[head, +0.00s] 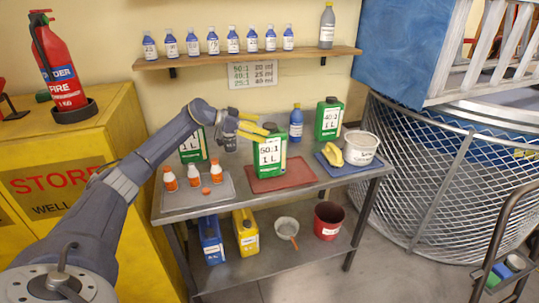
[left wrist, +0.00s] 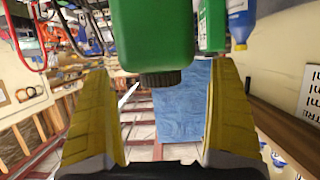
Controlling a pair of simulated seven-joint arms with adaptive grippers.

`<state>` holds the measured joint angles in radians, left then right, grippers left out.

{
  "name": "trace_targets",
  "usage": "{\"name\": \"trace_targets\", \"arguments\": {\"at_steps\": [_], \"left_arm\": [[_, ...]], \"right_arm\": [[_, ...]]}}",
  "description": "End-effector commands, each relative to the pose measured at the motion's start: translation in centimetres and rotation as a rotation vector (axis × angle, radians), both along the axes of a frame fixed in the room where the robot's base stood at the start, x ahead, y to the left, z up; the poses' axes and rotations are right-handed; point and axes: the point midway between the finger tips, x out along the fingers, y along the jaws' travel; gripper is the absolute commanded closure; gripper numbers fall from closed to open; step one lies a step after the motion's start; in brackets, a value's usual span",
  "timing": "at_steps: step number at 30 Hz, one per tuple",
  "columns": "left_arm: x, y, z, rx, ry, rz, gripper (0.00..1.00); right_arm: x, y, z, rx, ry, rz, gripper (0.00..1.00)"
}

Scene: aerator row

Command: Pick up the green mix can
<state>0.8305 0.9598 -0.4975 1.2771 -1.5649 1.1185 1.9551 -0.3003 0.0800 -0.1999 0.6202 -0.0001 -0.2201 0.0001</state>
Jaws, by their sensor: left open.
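A green mix can (head: 268,158) with a white "50:1 1 L" label and dark cap stands upright on a red mat (head: 290,180) on the grey bench. My left gripper (head: 261,125) is open at the top of this can, its yellow fingers level with the cap. In the left wrist view the green can (left wrist: 152,35), seen upside down with its dark cap, lies between the two spread fingers, with gaps on both sides. A second green can (head: 329,119), labelled 40:2, stands at the back right. A third (head: 192,157) stands behind my arm, partly hidden. My right gripper is out of view.
A blue bottle (head: 296,124) stands behind the can. A grey tray (head: 228,190) holds small orange-and-white bottles. A blue mat (head: 326,163) holds yellow gloves (head: 331,154) and a white tub (head: 360,148). A wall shelf (head: 270,58) with several bottles hangs above.

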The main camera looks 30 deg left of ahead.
Motion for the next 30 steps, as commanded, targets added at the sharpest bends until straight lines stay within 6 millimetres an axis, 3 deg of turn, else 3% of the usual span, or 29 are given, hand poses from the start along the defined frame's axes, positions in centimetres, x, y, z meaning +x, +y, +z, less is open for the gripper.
{"name": "trace_targets", "arguments": {"at_steps": [9,20,30], "left_arm": [[2.5,-2.3,-1.4,-0.002,-0.001,-0.001,0.07],[2.8,-2.6,-1.6,0.000,-0.001,0.000,0.08],[2.8,-2.5,-1.6,0.000,-0.001,0.000,0.47]], "right_arm": [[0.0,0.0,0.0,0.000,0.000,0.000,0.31],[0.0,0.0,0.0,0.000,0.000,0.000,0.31],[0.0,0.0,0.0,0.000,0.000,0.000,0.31]]}}
